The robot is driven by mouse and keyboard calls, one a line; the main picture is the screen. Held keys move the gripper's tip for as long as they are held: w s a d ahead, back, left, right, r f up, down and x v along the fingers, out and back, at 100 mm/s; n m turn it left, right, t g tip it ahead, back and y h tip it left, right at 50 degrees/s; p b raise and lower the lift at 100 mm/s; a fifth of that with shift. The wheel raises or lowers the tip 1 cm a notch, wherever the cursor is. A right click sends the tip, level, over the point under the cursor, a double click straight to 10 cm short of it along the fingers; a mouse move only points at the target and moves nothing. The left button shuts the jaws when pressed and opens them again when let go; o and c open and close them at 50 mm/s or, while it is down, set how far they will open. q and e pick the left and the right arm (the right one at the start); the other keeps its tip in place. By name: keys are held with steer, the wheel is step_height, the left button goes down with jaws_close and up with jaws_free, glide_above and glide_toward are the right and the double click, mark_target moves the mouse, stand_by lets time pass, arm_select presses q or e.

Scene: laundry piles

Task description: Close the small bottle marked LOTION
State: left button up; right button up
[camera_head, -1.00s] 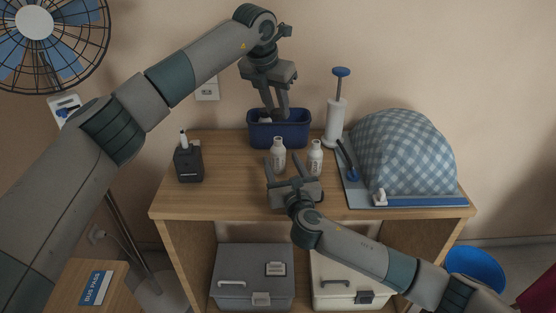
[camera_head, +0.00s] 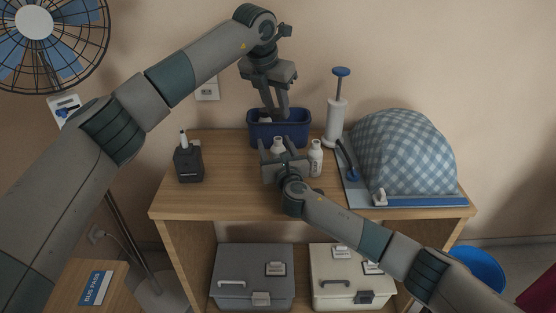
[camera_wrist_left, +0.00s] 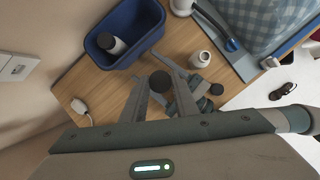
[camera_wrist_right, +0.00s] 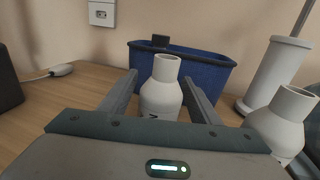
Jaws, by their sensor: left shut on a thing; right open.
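My left gripper (camera_head: 274,110) is shut on a dark round cap (camera_wrist_left: 161,81), above the shelf near the blue bin. A small white bottle with an open neck (camera_wrist_right: 163,94) stands upright between the fingers of my open right gripper (camera_wrist_right: 158,80); in the head view this bottle (camera_head: 278,144) shows just beyond the gripper. I cannot tell whether the fingers touch it. A second open white bottle (camera_head: 316,158) stands to its right, outside the fingers, and also shows in the left wrist view (camera_wrist_left: 200,59). Dark print shows on the first bottle, but no label is readable.
A blue bin (camera_head: 293,130) with a dark-capped bottle (camera_wrist_left: 111,43) in it stands behind. A dark box (camera_head: 188,162) is at left. The front left tabletop (camera_head: 218,197) is clear.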

jaws_close()
arm_select(q)
glide_above(278, 138)
steer(key=shift+s+a+f, duration=0.1)
steer(key=shift+s+f, duration=0.1)
steer(key=shift+f, duration=1.05)
steer(key=shift+s+a+f, duration=0.1)
steer(key=shift+s+f, duration=0.05)
steer(key=shift+f, duration=1.1)
steer(key=shift+d+f, duration=0.1)
steer(key=shift+f, duration=0.75)
steer(key=shift+f, duration=0.6)
